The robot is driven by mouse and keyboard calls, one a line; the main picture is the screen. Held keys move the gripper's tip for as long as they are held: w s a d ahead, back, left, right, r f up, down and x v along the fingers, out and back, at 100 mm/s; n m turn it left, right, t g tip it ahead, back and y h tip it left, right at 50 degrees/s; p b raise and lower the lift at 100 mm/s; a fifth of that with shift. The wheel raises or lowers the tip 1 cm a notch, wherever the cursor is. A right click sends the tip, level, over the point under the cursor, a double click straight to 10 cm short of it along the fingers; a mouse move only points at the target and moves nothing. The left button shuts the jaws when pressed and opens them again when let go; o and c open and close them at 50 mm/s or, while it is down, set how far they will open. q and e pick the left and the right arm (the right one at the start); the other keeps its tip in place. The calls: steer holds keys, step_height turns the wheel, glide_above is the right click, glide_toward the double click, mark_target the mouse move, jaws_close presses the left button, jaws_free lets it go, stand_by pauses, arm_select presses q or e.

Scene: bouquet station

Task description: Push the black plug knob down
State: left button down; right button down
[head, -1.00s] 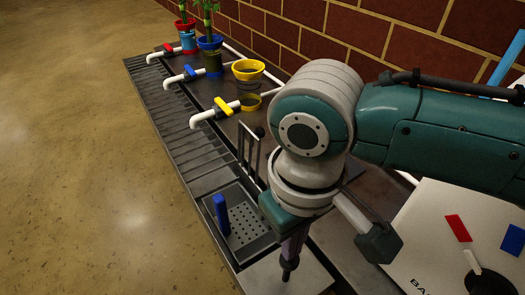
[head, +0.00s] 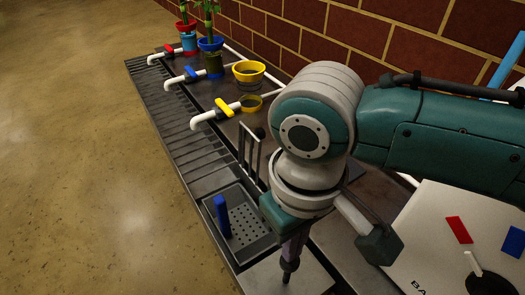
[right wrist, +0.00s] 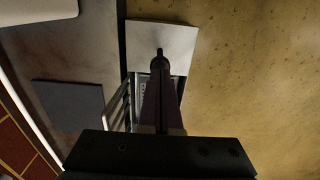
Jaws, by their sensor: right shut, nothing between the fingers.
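My right gripper (head: 291,262) points down over a pale flat plate (head: 268,278) at the bench's front edge. Its purple-grey fingers are shut with nothing between them. A small dark rounded shape with a thin stem, which looks like the black plug knob (head: 287,277), is at the fingertips above the plate. It also shows in the right wrist view (right wrist: 160,53), in line with the finger ends. I cannot tell whether the fingers touch it or how high it stands. My left gripper is in neither view.
A perforated basin (head: 262,238) with a blue upright handle (head: 221,215) lies left of the gripper. A metal rack (head: 248,155) stands behind it. White pipes with coloured valves and pots line the bench. A white panel (head: 440,240) with a dial stands at right.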

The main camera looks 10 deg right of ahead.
steer(key=shift+f+b, duration=1.5)
steer(key=shift+f, duration=0.85)
step_height(320, 180, up, 9)
steer(key=p, duration=1.1)
steer(key=shift+r, duration=0.15)
